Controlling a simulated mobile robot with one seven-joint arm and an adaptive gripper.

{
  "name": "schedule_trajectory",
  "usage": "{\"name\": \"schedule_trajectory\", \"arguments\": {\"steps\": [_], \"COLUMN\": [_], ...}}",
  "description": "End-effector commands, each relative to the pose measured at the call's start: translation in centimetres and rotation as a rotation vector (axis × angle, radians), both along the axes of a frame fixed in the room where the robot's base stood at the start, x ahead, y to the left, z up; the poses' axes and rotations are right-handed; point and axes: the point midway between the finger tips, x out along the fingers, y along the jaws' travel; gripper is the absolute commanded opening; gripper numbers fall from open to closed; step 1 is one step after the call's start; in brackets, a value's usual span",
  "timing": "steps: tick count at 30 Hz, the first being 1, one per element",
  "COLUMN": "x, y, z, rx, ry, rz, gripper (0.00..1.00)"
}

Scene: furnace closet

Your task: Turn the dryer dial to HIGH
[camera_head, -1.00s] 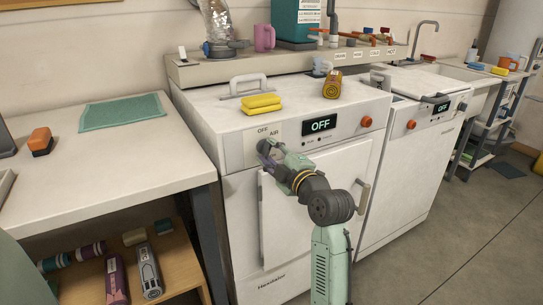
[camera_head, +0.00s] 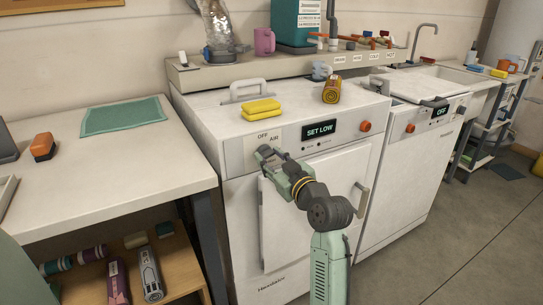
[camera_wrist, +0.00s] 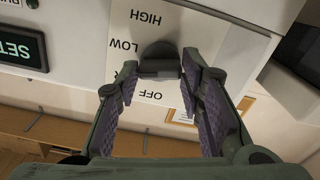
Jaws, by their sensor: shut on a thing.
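The dryer (camera_head: 240,215) is a white front-loading machine with its door closed. Its display (camera_head: 320,130) reads SET LOW. The dark dial (camera_wrist: 160,55) shows in the wrist view, on a white plate (camera_wrist: 195,35) lettered HIGH, LOW and OFF; the picture is upside down there. My gripper (camera_wrist: 160,70) has one finger on each side of the dial and is shut on it. In the head view my gripper (camera_head: 265,155) is at the dryer's panel, below the OFF and AIR lettering, and hides the dial.
Yellow sponges (camera_head: 261,108) and a brown-yellow roll (camera_head: 332,91) lie on the dryer top. An orange-red knob (camera_head: 365,126) is right of the display. A dryer door handle (camera_head: 362,200) sticks out right of my arm. A worktable (camera_head: 120,170) stands left.

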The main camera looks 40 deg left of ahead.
Motion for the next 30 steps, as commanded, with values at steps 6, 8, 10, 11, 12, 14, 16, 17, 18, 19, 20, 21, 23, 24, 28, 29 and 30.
{"name": "schedule_trajectory", "arguments": {"steps": [6, 8, 10, 11, 12, 14, 16, 17, 18, 19, 20, 21, 23, 24, 28, 29, 30], "x": [0.03, 0.03, 0.02, 0.02, 0.01, -0.01, -0.02, -0.02, -0.03, -0.04, -0.04, -0.04, -0.03, -0.01, -0.01, -0.01, -0.01], "y": [-0.01, -0.01, -0.01, 0.0, 0.01, 0.03, 0.03, 0.03, 0.03, 0.04, 0.03, 0.03, 0.01, 0.0, 0.01, 0.01, 0.03], "z": [0.18, 0.17, 0.19, 0.2, 0.21, 0.19, 0.22, 0.25, 0.28, 0.27, 0.26, 0.25, 0.27, 0.29, 0.24, 0.25, 0.25], "rx": [0.078, 0.099, 0.123, 0.134, 0.149, 0.171, 0.197, 0.208, 0.222, 0.234, 0.244, 0.258, 0.28, 0.294, 0.341, 0.351, 0.364], "ry": [0.192, 0.244, 0.305, 0.332, 0.367, 0.42, 0.481, 0.508, 0.543, 0.57, 0.596, 0.631, 0.685, 0.719, 0.832, 0.856, 0.888], "rz": [-0.001, -0.001, -0.002, -0.001, -0.001, -0.001, 0.0, 0.0, 0.001, 0.001, 0.001, 0.0, 0.0, 0.0, -0.001, -0.001, -0.001], "gripper": [0.07, 0.07, 0.07, 0.07, 0.07, 0.07, 0.07, 0.07, 0.07, 0.07, 0.07, 0.07, 0.07, 0.07, 0.07, 0.07, 0.07]}}
